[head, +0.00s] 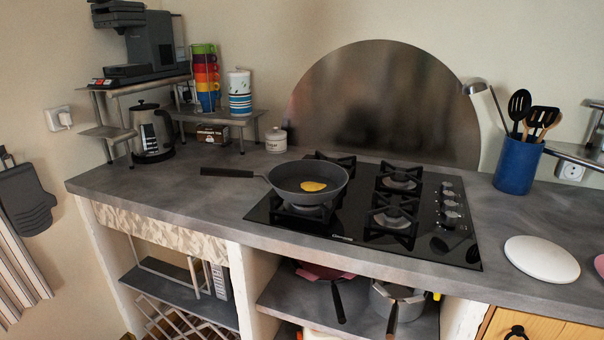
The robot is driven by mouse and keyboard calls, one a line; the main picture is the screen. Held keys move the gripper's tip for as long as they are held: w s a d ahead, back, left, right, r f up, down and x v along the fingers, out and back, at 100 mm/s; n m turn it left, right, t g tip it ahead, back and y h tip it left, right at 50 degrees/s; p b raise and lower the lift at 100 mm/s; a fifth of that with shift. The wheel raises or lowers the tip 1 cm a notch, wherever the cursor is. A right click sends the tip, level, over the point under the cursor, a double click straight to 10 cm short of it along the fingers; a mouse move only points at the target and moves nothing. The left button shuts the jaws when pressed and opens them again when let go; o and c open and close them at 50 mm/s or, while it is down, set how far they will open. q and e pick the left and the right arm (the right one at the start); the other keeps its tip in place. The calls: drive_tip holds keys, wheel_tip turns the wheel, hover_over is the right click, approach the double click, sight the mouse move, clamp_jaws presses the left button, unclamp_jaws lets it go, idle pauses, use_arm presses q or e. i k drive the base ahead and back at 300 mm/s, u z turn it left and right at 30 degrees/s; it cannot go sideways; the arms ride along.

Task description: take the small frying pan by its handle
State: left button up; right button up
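A small dark grey frying pan (328,191) sits on the front left burner of the black gas hob (341,227). A yellow, egg-like piece (313,186) lies inside it. The pan's black handle (227,173) points left, out over the grey counter, with nothing touching it. Neither of my grippers shows in the head view.
The counter (150,190) is clear left of the handle. A kettle (152,132), a white jar (276,140) and a metal shelf (218,115) stand behind. A blue utensil pot (517,165) and a white round plate (541,259) are at right. Pans fill the shelf below.

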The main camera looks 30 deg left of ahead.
sight(286, 179)
drive_tip(key=u, duration=0.6)
drive_tip(key=i, duration=0.75)
drive_tip(key=u, duration=0.75)
